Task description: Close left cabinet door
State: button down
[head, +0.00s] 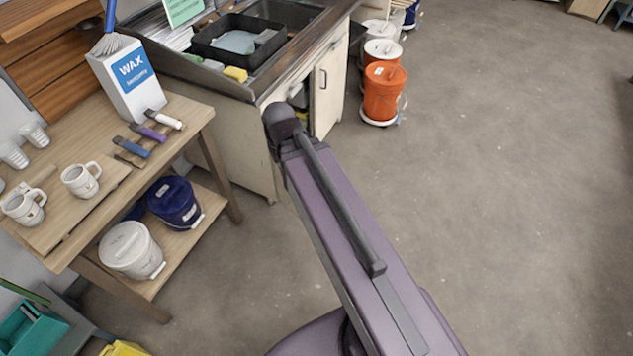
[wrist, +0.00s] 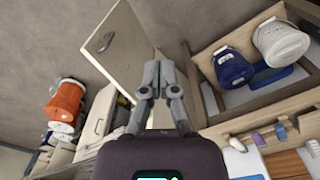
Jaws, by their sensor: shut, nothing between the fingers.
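The left cabinet door (wrist: 130,55) stands swung out from the sink cabinet (head: 235,150). Its pale face and dark handle (wrist: 105,42) show in the wrist view. In the head view my arm hides most of this door, and an opening with something small inside shows beside the right cabinet door (head: 328,92), which looks closed. My gripper (wrist: 160,80) is shut and empty, its fingers overlapping the lower right part of the left door in the wrist view. I cannot tell whether they touch it. The head view does not show the fingers.
A wooden table (head: 195,115) with mugs, brushes and a wax box (head: 127,77) stands left of the cabinet. A blue bucket (head: 174,203) and white bucket (head: 131,250) sit on its shelf. An orange bucket (head: 383,92) stands beyond the cabinet. The floor at right is clear.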

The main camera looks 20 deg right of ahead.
jog(key=shift+a, duration=0.1)
jog(key=w+d+f+n+h+b, duration=0.1)
jog(key=w+f+n+h+b, duration=0.2)
jog(key=w+f+n+b, duration=0.2)
jog(key=w+d+f+n+g+h+b, duration=0.1)
jog(key=w+f+n+b, duration=0.4)
jog(key=f+b, duration=0.7)
jog(key=w+d+f+n+h+b, duration=0.3)
jog(key=w+f+b, duration=0.4)
jog(key=b, duration=0.7)
jog(key=shift+w+d+f+n+g+h, duration=0.15)
jog(key=shift+w+f+n+g+h, duration=0.2)
jog(key=shift+f+n+h, duration=0.8)
jog(key=shift+s+d+y+b, duration=0.1)
jog(key=shift+s+y+b, duration=0.05)
jog(key=shift+y+b, duration=0.15)
